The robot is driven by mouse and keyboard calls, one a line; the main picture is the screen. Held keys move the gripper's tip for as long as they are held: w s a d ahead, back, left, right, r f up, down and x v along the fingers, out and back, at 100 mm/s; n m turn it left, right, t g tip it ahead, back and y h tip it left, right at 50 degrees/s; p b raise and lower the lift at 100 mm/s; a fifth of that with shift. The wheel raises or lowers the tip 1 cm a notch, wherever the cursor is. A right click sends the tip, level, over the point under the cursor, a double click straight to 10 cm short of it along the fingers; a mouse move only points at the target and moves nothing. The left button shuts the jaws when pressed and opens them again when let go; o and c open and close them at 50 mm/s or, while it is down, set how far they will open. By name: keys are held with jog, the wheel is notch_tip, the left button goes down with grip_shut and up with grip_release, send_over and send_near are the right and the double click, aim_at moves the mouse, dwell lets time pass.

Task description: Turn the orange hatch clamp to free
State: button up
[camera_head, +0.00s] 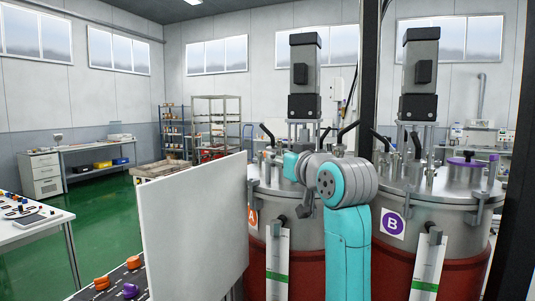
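The orange hatch clamp does not show; my arm covers part of the lid of the left tank (264,206), which carries an orange label A (252,218). My teal and grey arm rises in front of this tank, its bent upper links over the right part of the lid. On the right tank (448,222), with a purple label B (392,224), a purple hatch part (463,161) lies on the lid.
A white panel (195,230) stands left of the tanks. Dark posts stand upright between and right of the tanks. Tall motors (305,75) rise above the lids. The green floor (105,220) is open at left.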

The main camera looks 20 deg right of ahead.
jog(key=w, duration=0.2)
jog(key=w+a, duration=0.1)
jog(key=w, duration=0.4)
jog(key=shift+w+a, duration=0.15)
jog(key=shift+w, duration=0.25)
grip_shut()
